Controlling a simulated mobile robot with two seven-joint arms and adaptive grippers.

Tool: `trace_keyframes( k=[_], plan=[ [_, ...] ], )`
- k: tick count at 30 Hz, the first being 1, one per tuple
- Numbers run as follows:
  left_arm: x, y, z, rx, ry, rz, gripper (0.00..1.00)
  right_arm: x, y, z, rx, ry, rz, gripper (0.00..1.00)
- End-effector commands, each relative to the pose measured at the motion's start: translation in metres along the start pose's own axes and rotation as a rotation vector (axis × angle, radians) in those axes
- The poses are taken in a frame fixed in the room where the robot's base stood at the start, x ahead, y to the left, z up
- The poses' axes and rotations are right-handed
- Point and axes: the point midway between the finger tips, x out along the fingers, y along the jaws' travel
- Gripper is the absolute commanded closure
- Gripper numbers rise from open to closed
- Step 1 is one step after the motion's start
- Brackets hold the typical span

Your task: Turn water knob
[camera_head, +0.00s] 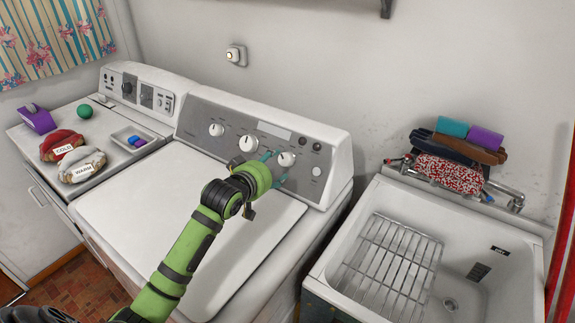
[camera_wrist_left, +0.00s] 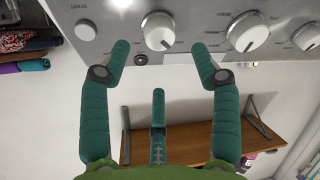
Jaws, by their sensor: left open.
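A white round knob (camera_head: 286,158) with a dark pointer mark sits at the right of the grey control panel on the washing machine. The same knob shows in the left wrist view (camera_wrist_left: 157,31). My left gripper (camera_head: 275,168) is open in front of it. In the wrist view, the teal fingertips (camera_wrist_left: 160,52) stand one on each side of the knob, and a gap shows between each finger and the knob. Two more white knobs, a middle one (camera_head: 248,143) and a left one (camera_head: 216,129), sit along the panel. My right gripper is not in view.
A small white button (camera_head: 316,171) is right of the knob. A second machine (camera_head: 90,185) stands left with bundles and a green ball (camera_head: 85,111). A utility tub (camera_head: 345,245) with a wire rack is right. Folded cloths (camera_head: 450,175) lie behind it.

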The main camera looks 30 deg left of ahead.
Motion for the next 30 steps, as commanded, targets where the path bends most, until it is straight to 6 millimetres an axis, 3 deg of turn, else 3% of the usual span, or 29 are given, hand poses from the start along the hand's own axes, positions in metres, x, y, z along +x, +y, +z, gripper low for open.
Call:
trace_keyframes(
  k=[3, 8, 11, 19, 29, 30],
  plan=[
    [0.008, 0.001, -0.001, 0.0, -0.001, 0.0, 0.37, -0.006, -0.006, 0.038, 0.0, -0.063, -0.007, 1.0],
    [0.028, 0.002, -0.002, -0.001, -0.002, -0.001, 0.37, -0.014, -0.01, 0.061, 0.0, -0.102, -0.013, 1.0],
    [0.042, 0.001, -0.002, 0.0, -0.003, -0.002, 0.37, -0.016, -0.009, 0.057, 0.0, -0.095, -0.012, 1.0],
    [0.066, 0.001, -0.001, 0.001, -0.001, 0.0, 0.37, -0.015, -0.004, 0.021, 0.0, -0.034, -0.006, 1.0],
    [0.069, 0.001, 0.001, 0.002, -0.002, 0.0, 0.37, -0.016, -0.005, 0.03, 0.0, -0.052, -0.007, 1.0],
    [0.069, 0.001, 0.001, 0.002, -0.002, 0.0, 0.41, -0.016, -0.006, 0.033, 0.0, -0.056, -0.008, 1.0]
  ],
)
